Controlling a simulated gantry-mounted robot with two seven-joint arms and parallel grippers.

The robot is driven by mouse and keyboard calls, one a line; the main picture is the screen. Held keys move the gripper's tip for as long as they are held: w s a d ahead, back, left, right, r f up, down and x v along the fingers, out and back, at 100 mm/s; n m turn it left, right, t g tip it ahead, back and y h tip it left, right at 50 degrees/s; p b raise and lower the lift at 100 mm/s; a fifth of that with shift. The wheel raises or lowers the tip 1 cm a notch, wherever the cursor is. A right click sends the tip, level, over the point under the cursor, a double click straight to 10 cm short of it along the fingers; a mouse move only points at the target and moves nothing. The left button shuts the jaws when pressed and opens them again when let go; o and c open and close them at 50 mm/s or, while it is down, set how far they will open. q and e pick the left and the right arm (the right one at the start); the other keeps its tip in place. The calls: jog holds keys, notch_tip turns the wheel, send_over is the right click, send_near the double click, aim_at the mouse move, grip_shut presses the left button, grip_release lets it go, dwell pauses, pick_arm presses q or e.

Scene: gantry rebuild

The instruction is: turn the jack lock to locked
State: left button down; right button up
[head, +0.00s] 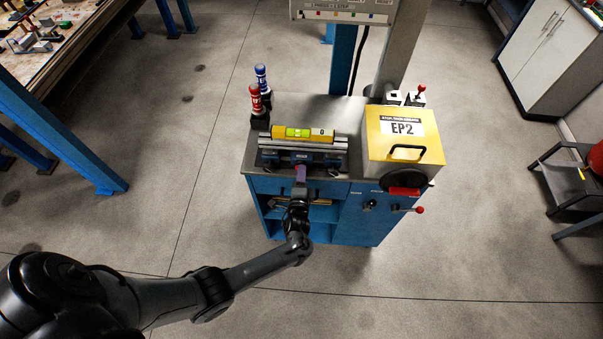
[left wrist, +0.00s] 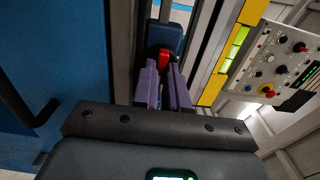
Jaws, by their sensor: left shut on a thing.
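A small red handle, which looks like the jack lock, shows in the left wrist view (left wrist: 164,56) against a dark blue block. In the head view it is mostly hidden by my gripper, at the front of the dark jack unit (head: 318,156) on the blue cabinet. My left gripper (head: 300,170) reaches it from the front. Its purple fingers (left wrist: 164,80) are shut on the red handle in the left wrist view. The exact angle of the handle is too small to tell. My right gripper is not in view.
A yellow level (head: 300,134) lies behind the jack unit. A yellow EP2 box (head: 405,150) with a black handle stands to its right. A red and a blue bottle-like piece (head: 262,80) stand at the left. A red-knobbed lever (head: 405,209) sticks out of the cabinet front.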

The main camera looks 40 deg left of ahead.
pick_arm(q)
jog(key=c, duration=1.2)
grip_release()
jog(key=shift+o, duration=0.2)
jog(key=v, duration=1)
jog(key=shift+s+d+p, duration=0.3)
